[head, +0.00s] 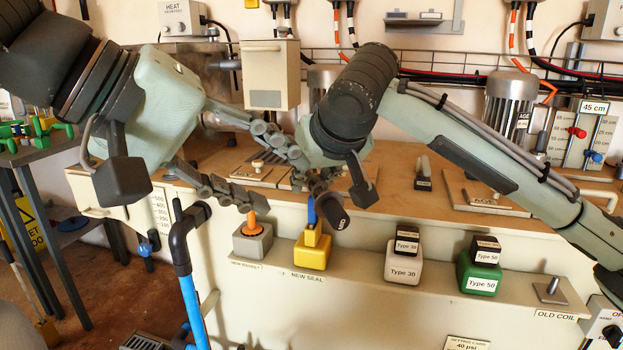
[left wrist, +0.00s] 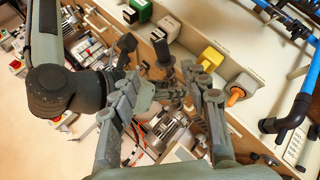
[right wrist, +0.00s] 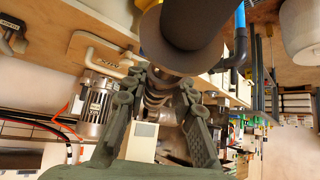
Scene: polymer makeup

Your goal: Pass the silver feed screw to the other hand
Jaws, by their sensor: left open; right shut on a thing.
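The silver feed screw (right wrist: 158,88) shows ridged metal between the fingers of my right gripper (right wrist: 160,100) in the right wrist view. Its wide dark round end (right wrist: 192,28) sticks out toward the top. In the head view this dark end (head: 333,208) points down and right, below my right gripper (head: 318,182); the fingers hide most of the shaft. My left gripper (head: 274,182) is open, its fingers spread, just left of the right gripper. In the left wrist view the dark end (left wrist: 159,44) and the right gripper lie beyond the open left fingers (left wrist: 168,98).
Below on the ledge stand a grey block with an orange peg (head: 252,240), a yellow block (head: 313,252), a white Type 30 block (head: 404,262) and a green Type 50 block (head: 480,272). A blue pipe with a black elbow (head: 183,238) rises at the left front.

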